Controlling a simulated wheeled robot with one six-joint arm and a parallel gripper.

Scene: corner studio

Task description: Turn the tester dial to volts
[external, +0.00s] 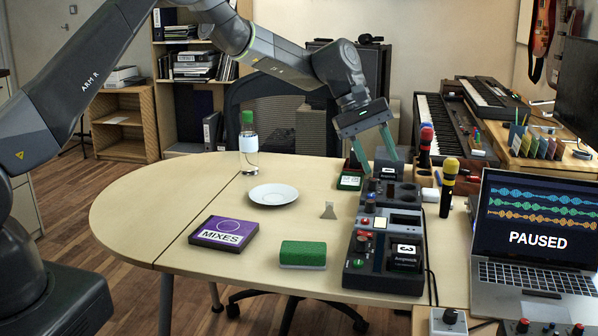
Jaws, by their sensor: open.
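My gripper (381,166) is open, pointing down over the far end of a row of dark boxes on the table. Its fingers are apart, close to a small grey block with a dark label (388,173) and a dark box with knobs (378,188). I cannot tell whether the fingers touch anything. Several dark boxes with knobs and coloured buttons stand in the row; the near one (361,278) carries a block labelled 3. No dial marking is readable, so I cannot tell which box is the tester or where its dial points.
On the table (150,213) are a purple MIXES case (222,233), a green-topped block (303,254), a white plate (273,194), a bottle (249,150) and a small metal wedge (328,211). A yellow-topped microphone (447,190) and laptop (535,235) stand right. The table's left part is clear.

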